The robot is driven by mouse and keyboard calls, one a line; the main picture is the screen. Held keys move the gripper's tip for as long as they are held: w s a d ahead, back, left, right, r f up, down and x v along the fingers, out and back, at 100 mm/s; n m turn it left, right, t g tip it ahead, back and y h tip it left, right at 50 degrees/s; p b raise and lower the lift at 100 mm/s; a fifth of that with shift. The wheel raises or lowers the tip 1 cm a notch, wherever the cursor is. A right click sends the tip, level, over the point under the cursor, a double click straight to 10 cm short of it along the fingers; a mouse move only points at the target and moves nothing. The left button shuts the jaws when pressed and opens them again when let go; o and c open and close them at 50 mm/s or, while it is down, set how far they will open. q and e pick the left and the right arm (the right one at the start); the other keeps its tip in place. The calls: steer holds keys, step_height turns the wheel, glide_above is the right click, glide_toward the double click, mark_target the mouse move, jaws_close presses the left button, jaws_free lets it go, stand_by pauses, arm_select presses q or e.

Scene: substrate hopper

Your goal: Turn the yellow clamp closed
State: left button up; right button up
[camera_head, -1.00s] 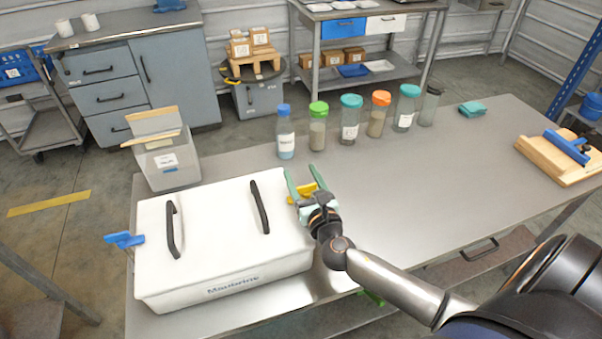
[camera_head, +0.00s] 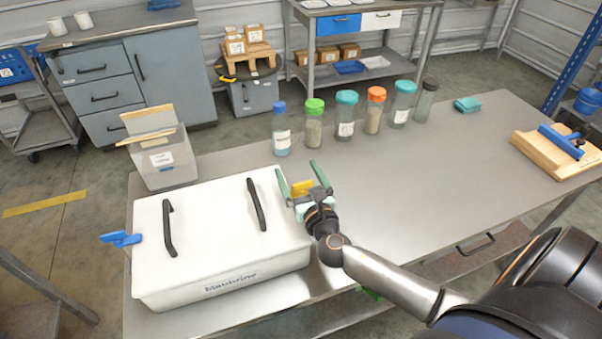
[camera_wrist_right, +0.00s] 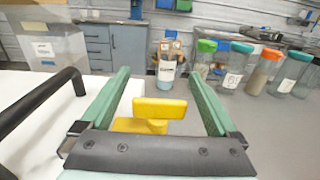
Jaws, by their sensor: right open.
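The white box (camera_head: 205,258) with a lid and two dark handles stands on the near left of the steel table. The yellow clamp (camera_head: 302,187) is on its right side; it also shows in the right wrist view (camera_wrist_right: 158,108), with a raised bar above a lower yellow part. My right gripper (camera_head: 300,174) is open, its green fingers on either side of the clamp. In the right wrist view gaps show between the clamp and both fingers. A blue clamp (camera_head: 120,238) sticks out on the box's left side. My left gripper is not in view.
A clear bin (camera_head: 165,165) stands behind the box. Several lidded jars (camera_head: 346,115) stand in a row along the table's back edge. A wooden board with a blue tool (camera_head: 555,150) lies at the right. The table's middle (camera_head: 430,165) is clear.

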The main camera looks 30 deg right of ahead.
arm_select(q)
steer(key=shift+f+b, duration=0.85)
arm_select(e)
steer(key=v, duration=1.2)
steer(key=shift+s, duration=0.25)
steer(key=shift+a, duration=0.1)
